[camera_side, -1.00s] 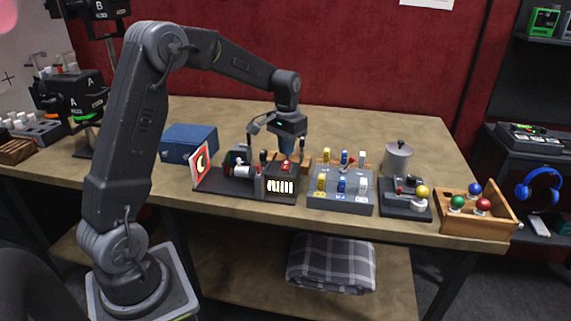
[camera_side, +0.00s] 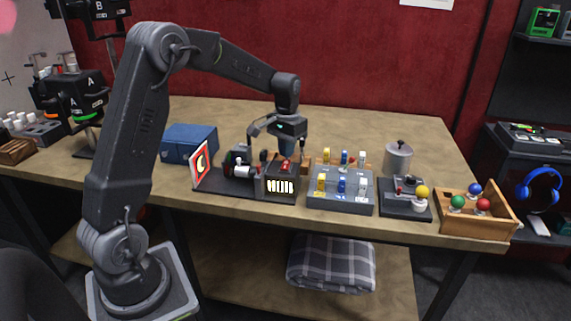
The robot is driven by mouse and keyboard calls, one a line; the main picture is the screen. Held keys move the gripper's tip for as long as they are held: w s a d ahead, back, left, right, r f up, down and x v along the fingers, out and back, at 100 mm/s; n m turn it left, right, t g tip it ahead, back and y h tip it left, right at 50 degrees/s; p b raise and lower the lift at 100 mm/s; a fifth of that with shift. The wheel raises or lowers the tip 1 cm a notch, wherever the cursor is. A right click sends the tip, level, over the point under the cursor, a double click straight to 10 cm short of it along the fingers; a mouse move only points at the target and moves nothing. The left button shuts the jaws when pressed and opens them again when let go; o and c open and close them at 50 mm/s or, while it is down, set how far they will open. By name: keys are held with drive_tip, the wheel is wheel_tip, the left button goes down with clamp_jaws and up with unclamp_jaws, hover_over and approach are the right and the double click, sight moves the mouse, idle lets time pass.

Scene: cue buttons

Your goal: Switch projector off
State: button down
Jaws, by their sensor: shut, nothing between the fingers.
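The projector is a dark assembly with a lit slotted box (camera_side: 280,186), a small red switch (camera_side: 285,166) on top of the box, and a lens part to its left. A red-framed picture card (camera_side: 201,165) with a yellow crescent stands at the left end of its base. My gripper (camera_side: 286,153) is shut and empty, pointing down just above or behind the red switch. Its fingertips are dark and partly hard to make out, and I cannot tell whether they touch the switch.
A grey panel with yellow, blue and white switches (camera_side: 341,198) stands right of the projector. Further right are a joystick box (camera_side: 404,205) and a wooden tray of coloured balls (camera_side: 478,222). A metal canister (camera_side: 398,158) stands behind, and a blue box (camera_side: 189,143) at left.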

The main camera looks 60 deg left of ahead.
sight(287, 162)
drive_tip(key=shift+f, duration=1.1)
idle(0.4)
drive_tip(key=shift+r, duration=3.55)
drive_tip(key=shift+d, duration=0.1)
drive_tip(key=s+d+r+m+t, duration=0.1)
drive_tip(key=s+d+r+t, duration=0.1)
drive_tip(key=s+d+r, duration=0.5)
drive_tip(key=s+d+m+t, duration=0.1)
drive_tip(key=s+d, duration=0.5)
drive_tip(key=s, duration=0.2)
drive_tip(key=s+d+f+m+t, duration=0.1)
drive_tip(key=s+d+t, duration=0.1)
drive_tip(key=s+d, duration=0.4)
drive_tip(key=s, duration=0.2)
drive_tip(key=shift+s+f+t, duration=0.25)
drive_tip(key=shift+s+t, duration=0.05)
